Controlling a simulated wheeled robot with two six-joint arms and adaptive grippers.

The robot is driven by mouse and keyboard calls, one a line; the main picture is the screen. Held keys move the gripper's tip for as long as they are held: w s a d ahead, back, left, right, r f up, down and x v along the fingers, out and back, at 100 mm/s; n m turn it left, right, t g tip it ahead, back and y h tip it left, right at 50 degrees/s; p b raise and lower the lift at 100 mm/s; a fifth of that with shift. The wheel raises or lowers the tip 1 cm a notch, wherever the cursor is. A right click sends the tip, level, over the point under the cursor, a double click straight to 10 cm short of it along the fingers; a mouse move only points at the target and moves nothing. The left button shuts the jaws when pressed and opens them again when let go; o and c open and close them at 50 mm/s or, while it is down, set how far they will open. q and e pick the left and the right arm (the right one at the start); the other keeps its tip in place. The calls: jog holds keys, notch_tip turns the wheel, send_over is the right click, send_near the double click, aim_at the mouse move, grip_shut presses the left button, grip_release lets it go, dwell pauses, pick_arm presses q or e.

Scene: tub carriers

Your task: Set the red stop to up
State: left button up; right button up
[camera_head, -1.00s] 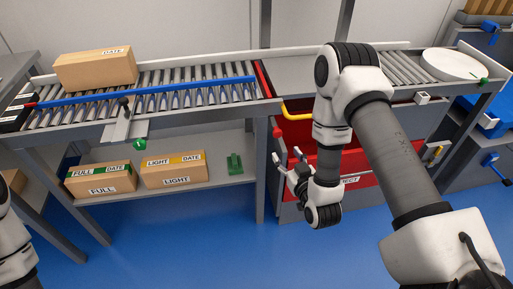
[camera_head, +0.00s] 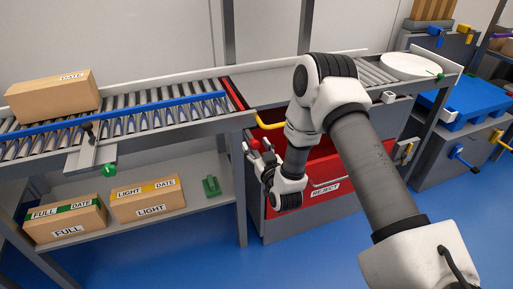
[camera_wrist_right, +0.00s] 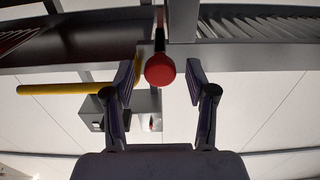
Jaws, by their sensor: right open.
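The red stop shows in the head view as a red bar (camera_head: 233,94) across the line, between the rollers and the grey plate. Its round red knob (camera_head: 255,143) is at the front side below. My right gripper (camera_head: 257,149) is open at the knob. In the right wrist view the red knob (camera_wrist_right: 160,70) lies between the two spread fingers (camera_wrist_right: 160,84), with a gap on each side. It hangs from a dark stem. My left gripper is not in view.
A yellow handle (camera_head: 270,125) and the red reject drawer (camera_head: 338,172) are close to my right gripper. A carton (camera_head: 50,103) rests on the rollers at left, behind a blue rail (camera_head: 130,108). Labelled boxes (camera_head: 148,202) stand on the shelf below. Blue floor is free in front.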

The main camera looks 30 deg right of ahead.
grip_shut()
notch_tip(320, 180, up, 6)
jog(key=p, duration=0.4)
jog(key=shift+w+f, duration=0.1)
jog(key=shift+f, duration=0.15)
grip_release()
jog(key=v, duration=1.2)
